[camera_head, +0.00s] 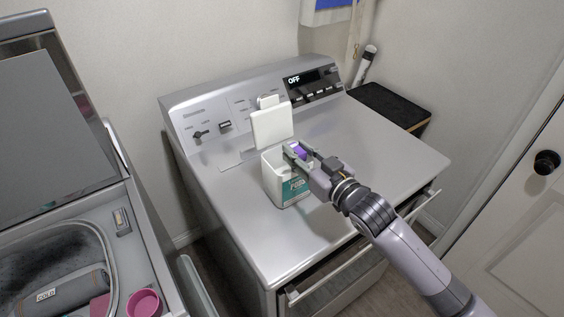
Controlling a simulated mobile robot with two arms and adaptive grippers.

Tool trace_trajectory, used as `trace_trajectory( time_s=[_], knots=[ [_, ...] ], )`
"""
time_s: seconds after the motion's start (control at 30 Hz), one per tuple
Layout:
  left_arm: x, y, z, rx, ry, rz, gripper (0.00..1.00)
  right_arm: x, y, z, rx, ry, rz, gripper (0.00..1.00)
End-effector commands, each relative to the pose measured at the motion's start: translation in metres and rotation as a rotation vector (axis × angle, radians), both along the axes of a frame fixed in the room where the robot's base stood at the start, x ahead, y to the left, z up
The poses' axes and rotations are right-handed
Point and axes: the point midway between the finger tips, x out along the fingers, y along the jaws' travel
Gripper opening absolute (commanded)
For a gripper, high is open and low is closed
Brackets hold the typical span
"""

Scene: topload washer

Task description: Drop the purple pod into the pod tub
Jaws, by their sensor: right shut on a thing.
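The pod tub (270,182) is a white container with a teal label, standing on the grey machine top. Its white lid (272,126) is raised open at the back. My right gripper (292,152) is at the tub's upper right rim, shut on the purple pod (299,149). The pod shows between the fingers, at about the tub's opening. The gripper hides part of the rim, so I cannot tell whether the pod is inside the opening. My left gripper is not in view.
The machine top (370,150) is clear around the tub. The control panel (250,100) rises behind it. An open topload washer (140,240) stands at the left, with a pink cup (144,303) at its front. A door with a black knob (546,162) is at the right.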

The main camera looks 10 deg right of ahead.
Motion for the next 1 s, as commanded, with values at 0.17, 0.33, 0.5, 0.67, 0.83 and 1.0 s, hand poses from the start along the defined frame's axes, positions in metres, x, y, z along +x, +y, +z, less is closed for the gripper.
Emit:
trace_trajectory(
  time_s=[0.17,0.33,0.5,0.67,0.83,1.0],
  knots=[
    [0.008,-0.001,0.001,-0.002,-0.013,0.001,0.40,0.000,0.000,0.000,0.000,0.000,0.000,0.39],
    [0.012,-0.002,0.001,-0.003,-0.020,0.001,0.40,0.000,0.000,0.000,0.000,0.000,0.000,0.50],
    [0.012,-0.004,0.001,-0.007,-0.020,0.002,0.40,0.000,0.000,0.000,0.000,0.000,0.000,0.52],
    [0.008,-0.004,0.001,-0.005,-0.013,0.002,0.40,-0.001,0.000,0.000,0.000,0.001,0.000,0.52],
    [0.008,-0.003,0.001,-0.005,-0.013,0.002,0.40,-0.012,-0.005,-0.001,-0.001,0.003,0.000,0.52],
    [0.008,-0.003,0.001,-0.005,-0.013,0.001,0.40,-0.040,-0.015,0.000,-0.003,0.004,0.000,0.52]
  ],
)
